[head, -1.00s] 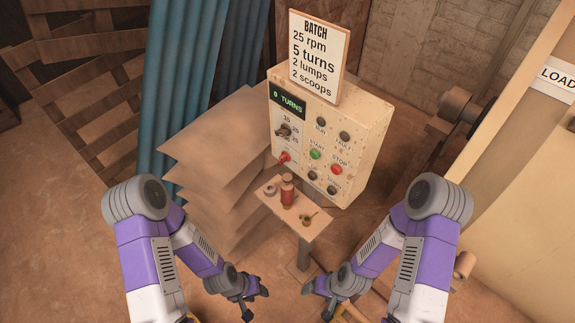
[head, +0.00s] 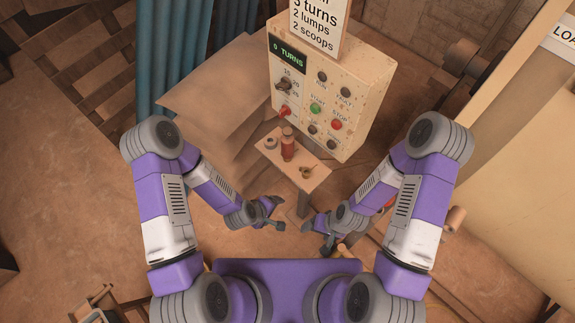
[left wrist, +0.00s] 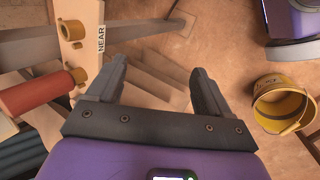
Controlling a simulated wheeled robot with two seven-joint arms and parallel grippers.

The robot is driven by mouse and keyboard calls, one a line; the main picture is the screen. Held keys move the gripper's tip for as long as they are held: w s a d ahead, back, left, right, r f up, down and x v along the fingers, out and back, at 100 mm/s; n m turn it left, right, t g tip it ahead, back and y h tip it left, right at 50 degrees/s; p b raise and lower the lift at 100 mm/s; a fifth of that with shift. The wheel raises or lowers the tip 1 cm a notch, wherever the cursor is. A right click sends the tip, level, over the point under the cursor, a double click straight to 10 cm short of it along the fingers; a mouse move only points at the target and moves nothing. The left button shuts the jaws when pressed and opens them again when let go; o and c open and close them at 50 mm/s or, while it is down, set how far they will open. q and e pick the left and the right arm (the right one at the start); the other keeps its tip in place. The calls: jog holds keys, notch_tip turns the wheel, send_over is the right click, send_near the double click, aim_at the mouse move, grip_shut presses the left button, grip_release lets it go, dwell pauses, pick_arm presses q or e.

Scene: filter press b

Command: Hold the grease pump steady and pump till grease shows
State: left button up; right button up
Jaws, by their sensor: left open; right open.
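The red, bottle-shaped grease pump (head: 288,148) stands upright on a small pinkish shelf (head: 318,181) in front of the control box. It seems to be the red cylinder (left wrist: 38,93) at the left of the left wrist view. My left gripper (head: 279,214) is open and empty, below and slightly left of the shelf. My right gripper (head: 315,237) is open and empty, below the shelf. Neither gripper touches the pump. No grease can be made out.
A small round tin (head: 271,143) and a brass cup (head: 305,172) sit beside the pump. The control box (head: 350,100) with buttons and a "0 TURNS" display stands behind. Stacked sheets (head: 222,95) are to the left. A yellow bucket (left wrist: 282,104) shows in the left wrist view.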

pick_arm(q)
jog(key=w+d+r+n+t, duration=0.2)
jog(key=w+d+n+t, duration=0.2)
jog(key=w+n, duration=0.4)
jog(key=n+t+y, duration=0.4)
jog(key=n+t, duration=0.1)
jog(key=n, duration=1.3)
send_near(288, 151)
jog(key=x, duration=1.2)
jog(key=shift+w+a+f, duration=0.1)
jog(key=shift+w+a, duration=0.05)
jog(key=shift+w, duration=0.15)
jog(key=c, duration=1.3)
jog(key=shift+c, duration=0.2)
